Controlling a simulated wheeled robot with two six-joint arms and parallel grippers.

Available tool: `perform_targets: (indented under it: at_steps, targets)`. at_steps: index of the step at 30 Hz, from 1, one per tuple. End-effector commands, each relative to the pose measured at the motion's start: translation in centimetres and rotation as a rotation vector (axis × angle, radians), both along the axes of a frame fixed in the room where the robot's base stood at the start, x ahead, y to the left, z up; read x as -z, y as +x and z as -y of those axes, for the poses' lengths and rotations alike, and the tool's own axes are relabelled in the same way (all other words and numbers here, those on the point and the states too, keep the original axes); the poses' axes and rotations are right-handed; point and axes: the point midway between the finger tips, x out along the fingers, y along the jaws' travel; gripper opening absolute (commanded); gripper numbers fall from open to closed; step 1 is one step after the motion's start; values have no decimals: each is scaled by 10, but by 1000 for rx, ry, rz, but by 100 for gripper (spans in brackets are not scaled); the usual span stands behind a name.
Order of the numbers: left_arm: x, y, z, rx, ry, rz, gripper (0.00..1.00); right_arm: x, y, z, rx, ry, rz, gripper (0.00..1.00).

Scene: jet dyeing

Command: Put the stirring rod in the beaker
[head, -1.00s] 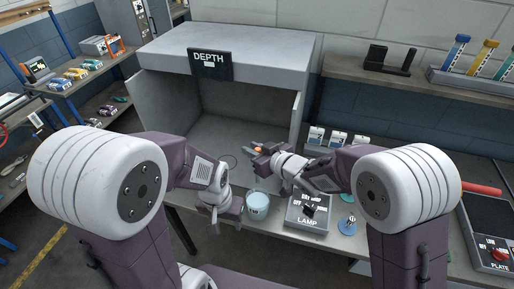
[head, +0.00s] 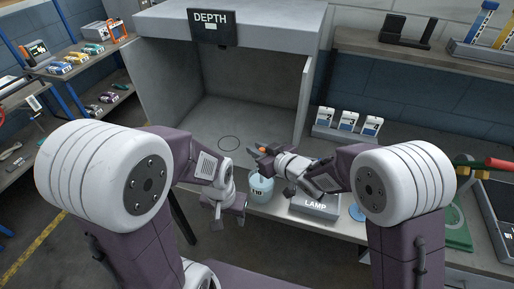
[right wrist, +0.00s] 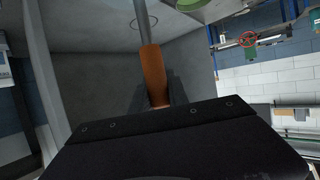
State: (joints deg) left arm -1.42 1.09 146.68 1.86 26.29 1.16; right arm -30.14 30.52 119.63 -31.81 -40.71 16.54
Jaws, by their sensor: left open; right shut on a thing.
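The beaker (head: 261,189), a small pale-blue vessel with a dark label, stands upright near the front edge of the bench. My right gripper (head: 264,150) is above and behind it in the picture, shut on the orange handle of the stirring rod. In the right wrist view the orange handle (right wrist: 153,75) sits between the fingers, and the grey rod (right wrist: 142,18) runs out past the top edge. The rod's far end is hidden. My left gripper (head: 222,212) is open and empty, pointing down in front of the bench, left of the beaker.
The grey booth (head: 225,108) with the DEPTH sign (head: 211,27) stands behind; a thin ring (head: 229,143) marks its floor. The LAMP box (head: 314,207) is right of the beaker. Several small white packs (head: 347,122) stand behind the right arm.

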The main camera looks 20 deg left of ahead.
Motion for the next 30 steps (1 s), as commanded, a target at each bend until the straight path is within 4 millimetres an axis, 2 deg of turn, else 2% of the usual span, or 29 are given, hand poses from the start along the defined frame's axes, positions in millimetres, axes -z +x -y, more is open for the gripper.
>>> perform_targets:
  at_steps: [1, 9, 20, 21, 23, 30]
  targets:
    - [14, 0, 0, 0, 0, 0, 49, 15, 0, 0, 0, 0, 0, 0]
    - [44, 0, 0, 0, 0, 0, 49, 50, 0, 0, 0, 0, 1, 0]
    - [47, 0, 0, 0, 0, 0, 49, 54, 0, 0, 0, 0, 1, 0]
    - [47, 0, 0, 0, 0, 0, 49, 54, 0, 0, 0, 0, 1, 28]
    - [47, 0, 0, 0, 0, 0, 49, 54, 0, 0, 0, 0, 1, 45]
    - [47, 0, 0, 0, 0, 0, 49, 54, 0, 0, 0, 0, 1, 46]
